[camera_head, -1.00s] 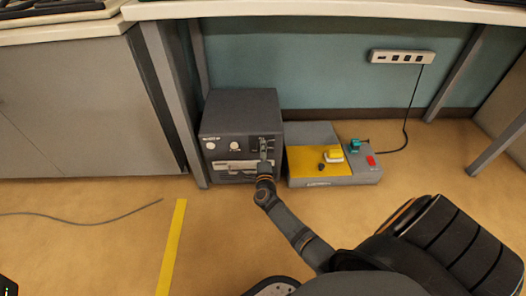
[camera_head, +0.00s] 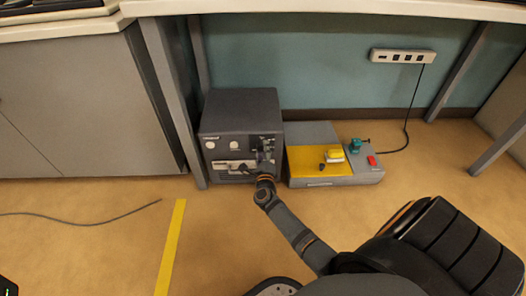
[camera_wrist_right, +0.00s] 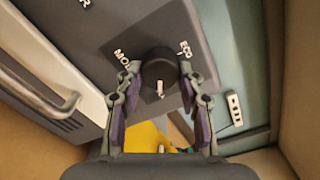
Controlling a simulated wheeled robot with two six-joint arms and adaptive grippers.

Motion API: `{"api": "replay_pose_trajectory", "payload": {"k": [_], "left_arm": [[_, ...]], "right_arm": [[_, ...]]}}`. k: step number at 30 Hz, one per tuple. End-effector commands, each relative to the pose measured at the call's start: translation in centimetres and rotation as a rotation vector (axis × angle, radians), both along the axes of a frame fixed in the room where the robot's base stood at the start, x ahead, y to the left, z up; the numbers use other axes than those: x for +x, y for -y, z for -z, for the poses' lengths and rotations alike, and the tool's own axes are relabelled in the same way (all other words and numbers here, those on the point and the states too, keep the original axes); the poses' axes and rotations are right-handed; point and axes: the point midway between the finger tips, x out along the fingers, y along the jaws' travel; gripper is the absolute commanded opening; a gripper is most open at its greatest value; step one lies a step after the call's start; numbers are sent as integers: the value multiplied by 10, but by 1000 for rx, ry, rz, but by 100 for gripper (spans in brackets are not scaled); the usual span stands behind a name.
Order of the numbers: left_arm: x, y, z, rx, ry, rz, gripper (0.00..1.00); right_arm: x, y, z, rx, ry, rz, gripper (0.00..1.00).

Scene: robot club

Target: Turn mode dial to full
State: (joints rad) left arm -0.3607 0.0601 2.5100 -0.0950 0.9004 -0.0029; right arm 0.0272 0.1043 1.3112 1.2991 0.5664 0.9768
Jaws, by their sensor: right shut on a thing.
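The dark grey box (camera_head: 240,108) stands on the floor under the bench. My right gripper (camera_head: 266,148) is at the right part of its front panel. In the right wrist view, the black round mode dial (camera_wrist_right: 158,70) sits between the two fingers of my right gripper (camera_wrist_right: 159,78), which is shut on it. A small white mark shows on the dial, toward the bottom of the picture. Lettering that reads MODE and ECO is beside the dial; no "full" label can be read.
A grey unit with a yellow panel (camera_head: 306,168) stands close to the right of the box. The floor in front is open.

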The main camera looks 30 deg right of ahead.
Motion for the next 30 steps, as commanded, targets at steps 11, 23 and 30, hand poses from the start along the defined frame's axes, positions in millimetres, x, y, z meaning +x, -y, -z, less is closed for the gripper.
{"api": "replay_pose_trajectory", "payload": {"k": [11,23,30], "left_arm": [[0,0,0,-1,0,0,0],[0,0,0,-1,0,0,0],[0,0,0,-2,-1,0,0]], "right_arm": [[0,0,1,5,1,0,7],[0,0,0,3,1,1,60],[-21,-13,2,5,0,1,60]]}}
